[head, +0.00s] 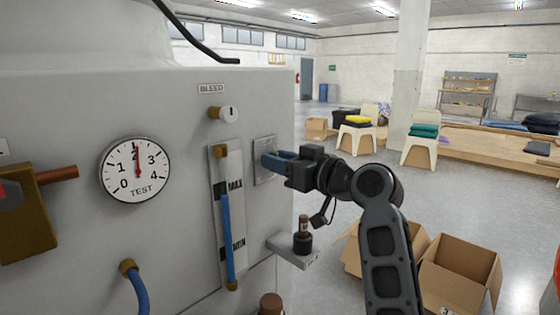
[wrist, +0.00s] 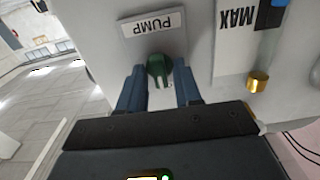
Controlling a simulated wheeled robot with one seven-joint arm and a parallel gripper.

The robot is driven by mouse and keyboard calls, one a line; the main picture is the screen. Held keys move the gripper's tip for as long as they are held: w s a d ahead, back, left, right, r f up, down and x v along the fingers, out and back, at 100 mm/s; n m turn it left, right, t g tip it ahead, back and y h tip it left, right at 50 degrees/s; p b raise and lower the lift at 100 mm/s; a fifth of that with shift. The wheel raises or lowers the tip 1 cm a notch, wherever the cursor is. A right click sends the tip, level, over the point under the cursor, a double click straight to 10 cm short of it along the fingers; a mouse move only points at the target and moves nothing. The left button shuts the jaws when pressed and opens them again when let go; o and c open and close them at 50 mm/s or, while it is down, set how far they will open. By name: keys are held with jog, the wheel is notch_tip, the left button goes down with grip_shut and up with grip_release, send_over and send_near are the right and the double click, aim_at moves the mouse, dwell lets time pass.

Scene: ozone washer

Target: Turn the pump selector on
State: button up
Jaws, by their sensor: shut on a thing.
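The pump selector is a dark green knob (wrist: 160,66) in the middle of the wrist view. It sits on a grey plate below a PUMP label (wrist: 153,24), which appears upside down. My gripper (wrist: 159,82) has one blue finger on each side of the knob and is shut on it. In the head view my gripper (head: 268,160) reaches the selector plate (head: 265,147) on the machine's front from the right. The knob itself is hidden behind the fingers there, and its setting is hard to read.
Left of the plate is a level gauge (head: 227,215) with a blue column marked MAX and MIN. A BLEED valve (head: 225,113) is above it, and a TEST dial (head: 136,170) is further left. A small bracket (head: 294,250) juts out below my gripper. Open cardboard boxes (head: 460,270) stand at lower right.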

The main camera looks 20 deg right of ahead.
jog(key=shift+m, duration=0.4)
jog(key=shift+d+f+m+p, duration=0.1)
jog(key=shift+d+m+p, duration=0.05)
jog(key=shift+m+p, duration=3.45)
jog(key=shift+d+f+m+p, duration=0.1)
jog(key=shift+m+p, duration=2.2)
jog(key=shift+m, duration=2.6)
jog(key=o, duration=0.7)
jog(key=b+v, duration=0.1)
jog(key=v, duration=0.6)
jog(key=shift+s, duration=0.35)
